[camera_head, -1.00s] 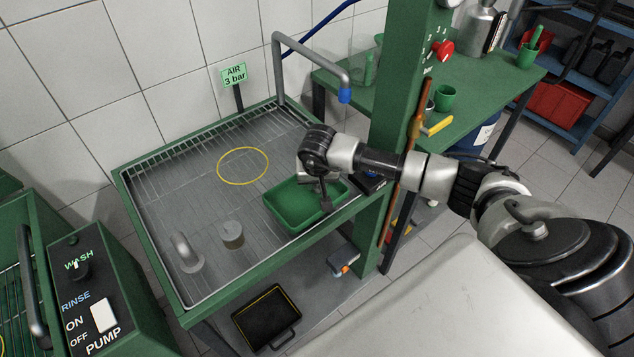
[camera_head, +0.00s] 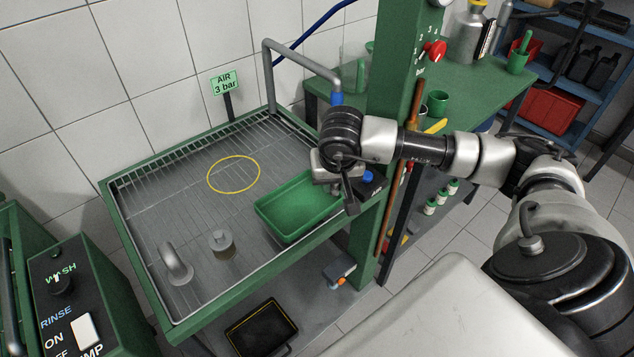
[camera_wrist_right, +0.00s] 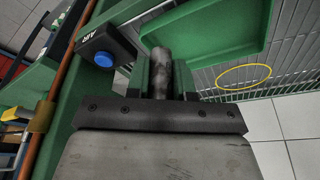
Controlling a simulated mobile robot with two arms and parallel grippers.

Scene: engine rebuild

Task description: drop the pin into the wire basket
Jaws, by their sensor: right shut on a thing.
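The pin (camera_wrist_right: 160,72) is a grey, stained metal cylinder that stands out from between the jaws of my right gripper (camera_wrist_right: 160,82) in the right wrist view. In the head view this gripper (camera_head: 348,190) hangs at the right end of the green tray, close to the air box. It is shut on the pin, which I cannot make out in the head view. I cannot pick out a wire basket for certain in either view. My left gripper is not in view.
A blue-buttoned air box (camera_wrist_right: 103,47) and green post (camera_head: 400,60) stand close to the gripper.

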